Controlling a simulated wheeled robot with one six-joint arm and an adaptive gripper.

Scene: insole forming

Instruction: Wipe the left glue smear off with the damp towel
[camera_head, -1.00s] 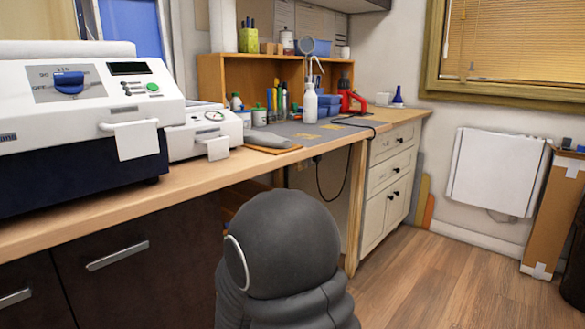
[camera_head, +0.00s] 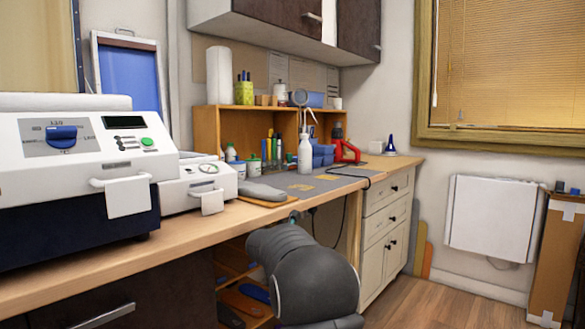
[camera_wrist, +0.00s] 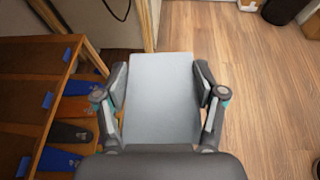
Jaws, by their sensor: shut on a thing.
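A pale grey-blue flat piece, which looks like the damp towel (camera_wrist: 160,108), is held between the two fingers of my gripper (camera_wrist: 160,76) in the wrist view. It hangs over the floor and blocks what lies behind it. In the head view my arm hides most of the gripper and the towel, below and in front of the bench edge. The left glue smear (camera_head: 300,187) is a yellowish patch on the grey mat (camera_head: 284,181). A second yellowish smear (camera_head: 327,177) lies on the mat farther right. The towel is apart from both.
A grey shape on a brown board (camera_head: 268,203) lies left of the smears. A cable crosses the mat's right edge. White machines (camera_head: 85,150) fill the bench's left. A low shelf (camera_wrist: 30,85) is beside my gripper.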

